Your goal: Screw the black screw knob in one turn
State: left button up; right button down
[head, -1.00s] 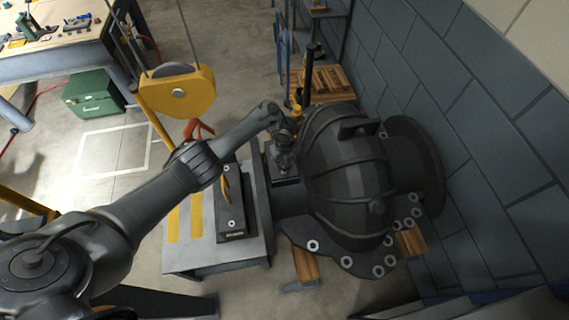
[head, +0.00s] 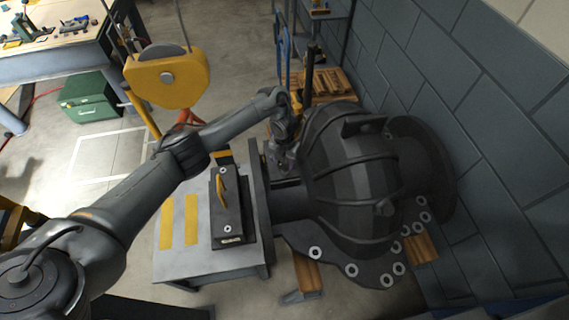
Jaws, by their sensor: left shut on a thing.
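The dark split casing (head: 350,175) is a large ribbed dome with a bolted flange, right of centre in the head view. My left arm comes in from the left, and its gripper (head: 283,158) points down at the casing's left side, beside the upright flange plate. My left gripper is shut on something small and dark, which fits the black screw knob. The gripper and wrist hide most of the knob, so its turn angle cannot be seen. My right gripper is not in view.
A grey bench (head: 205,265) with yellow strips and a dark block with a yellow handle (head: 222,190) stands left of the casing. A yellow hoist block (head: 167,75) hangs above the arm. A wall (head: 490,150) is close on the right.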

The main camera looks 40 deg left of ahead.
aim_at(285, 163)
pick_arm(q)
jog(key=shift+m+b, duration=0.35)
jog(key=shift+m, duration=0.45)
jog(key=o, duration=1)
jog(key=shift+o, duration=0.2)
notch_tip(285, 163, up, 11)
jog(key=p, duration=0.6)
jog(key=shift+p, duration=0.4)
jog(key=shift+f, duration=0.1)
